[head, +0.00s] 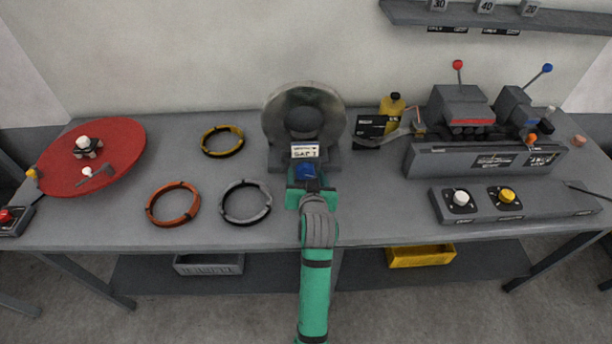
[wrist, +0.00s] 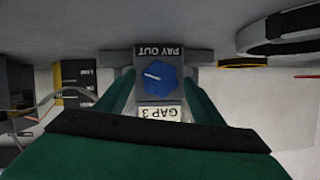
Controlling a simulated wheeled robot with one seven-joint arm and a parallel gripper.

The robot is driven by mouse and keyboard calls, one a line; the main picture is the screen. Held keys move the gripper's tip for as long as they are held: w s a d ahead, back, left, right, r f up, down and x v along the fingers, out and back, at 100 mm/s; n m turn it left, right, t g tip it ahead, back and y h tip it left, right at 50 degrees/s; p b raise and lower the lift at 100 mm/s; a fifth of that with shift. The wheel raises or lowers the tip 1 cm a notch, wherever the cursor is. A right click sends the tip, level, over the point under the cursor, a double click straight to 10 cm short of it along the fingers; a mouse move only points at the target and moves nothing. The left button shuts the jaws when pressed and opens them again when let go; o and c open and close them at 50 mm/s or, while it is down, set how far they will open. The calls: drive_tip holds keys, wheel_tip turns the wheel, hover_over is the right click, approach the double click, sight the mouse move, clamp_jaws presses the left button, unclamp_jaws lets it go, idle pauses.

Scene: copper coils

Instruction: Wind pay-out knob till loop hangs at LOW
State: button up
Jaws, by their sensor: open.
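The blue pay-out knob (head: 306,171) sits on a grey block below the coil stand. In the wrist view the knob (wrist: 158,77) has a pale pointer line, with an upside-down PAY OUT label above it and a GAP 3 card below. My gripper (wrist: 157,82) is open, its green fingers on either side of the knob; I cannot tell whether they touch it. The dark level card (head: 370,126) stands right of the coil stand; in the wrist view it (wrist: 79,84) shows upside-down lettering. A thin loop strand (head: 399,133) hangs near it; its exact height against LOW is unclear.
The coil stand (head: 304,122) rises behind my gripper. Orange (head: 150,213), grey (head: 229,210) and yellow (head: 205,145) rings lie to the left. A red turntable (head: 125,150) is farther left. A machine (head: 430,159) and a panel with white and yellow knobs (head: 540,207) stand right.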

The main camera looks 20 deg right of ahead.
drive_tip(key=v, duration=1)
drive_tip(key=shift+s, duration=0.25)
drive_tip(key=shift+r, duration=0.1)
